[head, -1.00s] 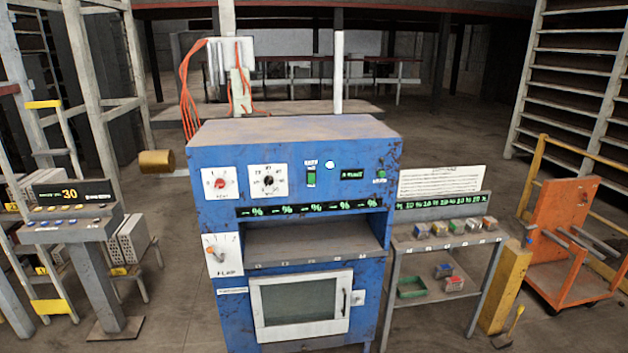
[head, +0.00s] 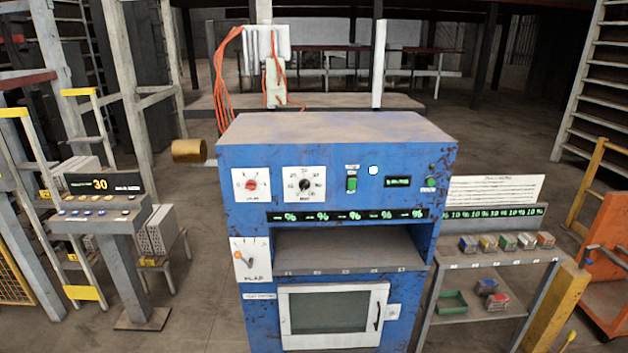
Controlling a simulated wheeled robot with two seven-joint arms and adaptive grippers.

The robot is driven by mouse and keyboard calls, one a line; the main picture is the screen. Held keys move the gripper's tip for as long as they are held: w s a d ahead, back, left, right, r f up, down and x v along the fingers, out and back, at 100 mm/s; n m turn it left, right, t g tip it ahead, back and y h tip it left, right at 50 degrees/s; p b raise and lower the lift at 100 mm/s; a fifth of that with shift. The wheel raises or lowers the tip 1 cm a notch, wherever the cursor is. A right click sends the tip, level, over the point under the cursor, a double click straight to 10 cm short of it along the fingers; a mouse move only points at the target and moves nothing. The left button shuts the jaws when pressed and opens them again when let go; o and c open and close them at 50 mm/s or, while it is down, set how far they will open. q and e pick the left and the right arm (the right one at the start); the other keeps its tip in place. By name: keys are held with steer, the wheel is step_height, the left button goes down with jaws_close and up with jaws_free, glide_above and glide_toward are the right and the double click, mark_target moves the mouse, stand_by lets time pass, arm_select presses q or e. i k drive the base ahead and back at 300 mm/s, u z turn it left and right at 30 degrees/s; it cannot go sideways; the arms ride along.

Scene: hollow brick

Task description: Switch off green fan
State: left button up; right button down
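A blue machine (head: 335,150) stands in the middle of the head view. Its top panel has a dial with a red centre (head: 251,185), a dial with a black knob (head: 304,185), a green rocker switch (head: 351,184), a white round lamp (head: 373,170), a small dark display (head: 398,181) and a round green button (head: 430,184). The labels by the green controls are too small to read, so I cannot tell which one is the fan's. A lever dial with an orange pointer (head: 250,258) is at lower left. Neither of my grippers is in view.
A grey console (head: 98,220) showing 30 stands at left. A shelf table (head: 490,262) with several small coloured blocks stands at right, beside a yellow post (head: 556,305) and an orange cart (head: 606,262). Open floor lies between the console and the machine.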

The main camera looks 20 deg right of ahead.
mark_target(352, 182)
steer(key=z, duration=0.1)
steer(key=i, duration=0.85)
steer(key=z, duration=0.6)
